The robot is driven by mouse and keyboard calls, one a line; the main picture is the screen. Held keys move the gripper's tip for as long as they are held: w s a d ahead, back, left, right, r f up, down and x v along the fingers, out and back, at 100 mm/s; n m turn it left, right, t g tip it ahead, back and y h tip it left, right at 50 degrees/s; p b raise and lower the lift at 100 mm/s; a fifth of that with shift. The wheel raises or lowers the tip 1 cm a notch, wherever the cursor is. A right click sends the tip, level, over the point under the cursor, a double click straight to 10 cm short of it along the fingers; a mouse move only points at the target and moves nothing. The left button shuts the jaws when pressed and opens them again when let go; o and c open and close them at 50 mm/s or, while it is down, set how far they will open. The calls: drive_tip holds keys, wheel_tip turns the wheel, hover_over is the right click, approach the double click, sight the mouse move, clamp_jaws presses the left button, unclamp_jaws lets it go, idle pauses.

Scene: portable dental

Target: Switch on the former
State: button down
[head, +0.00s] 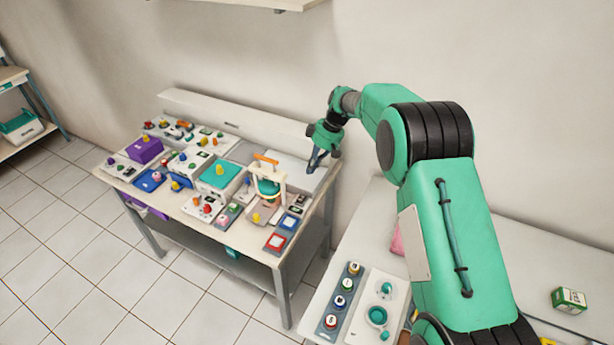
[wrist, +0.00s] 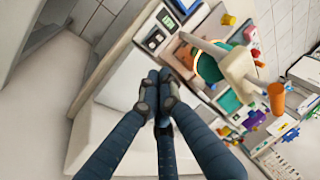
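The machine that looks like the former (head: 268,188) stands near the right end of the table, with a white frame, an orange handle and teal parts. In the wrist view the former (wrist: 238,72) is right of my fingers, and its orange handle end points toward the camera. My gripper (head: 314,168) is over the pale plate at the table's right end, to the right of the former and apart from it. In the wrist view my gripper (wrist: 158,88) has its fingertips together, with nothing seen between them. I cannot make out the former's switch.
Small panels with dark displays (head: 298,203) sit at the table's right edge, near the former. Coloured knobs and boxes, including a teal box (head: 220,176) and a purple box (head: 145,150), crowd the table (head: 185,217).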

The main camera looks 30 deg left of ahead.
drive_tip(key=shift+w+d+r, duration=0.2)
drive_tip(key=shift+w+r, duration=0.05)
drive_tip(key=shift+r, duration=0.4)
drive_tip(key=shift+r, duration=0.1)
drive_tip(key=s+d+r+m+t, duration=0.15)
drive_tip(key=d+r+m, duration=0.25)
drive_tip(key=d+r, duration=1.25)
drive_tip(key=s+d+r+m+t, duration=0.1)
drive_tip(key=s+d+r+m, duration=0.1)
drive_tip(key=s+d+r, duration=0.35)
drive_tip(key=s+d+r+m+t, duration=0.1)
drive_tip(key=s+d+r+m, duration=0.15)
drive_tip(key=d+r, duration=0.65)
drive_tip(key=s+d+r+m+t+h, duration=0.2)
drive_tip(key=s+d+m+t, duration=0.15)
drive_tip(key=s+d, duration=1.3)
drive_tip(key=s+d+f+m, duration=0.2)
drive_tip(key=s+d, duration=0.3)
drive_tip(key=s, duration=0.3)
drive_tip(key=s+d+f+m+h, duration=0.1)
drive_tip(key=s+d+f+m, duration=0.1)
drive_tip(key=s+d, duration=0.3)
drive_tip(key=s+m, duration=0.1)
drive_tip(key=s, duration=0.2)
drive_tip(key=shift+s+f+t, duration=0.2)
drive_tip(key=shift+f+t, duration=0.05)
drive_tip(key=shift+t, duration=0.15)
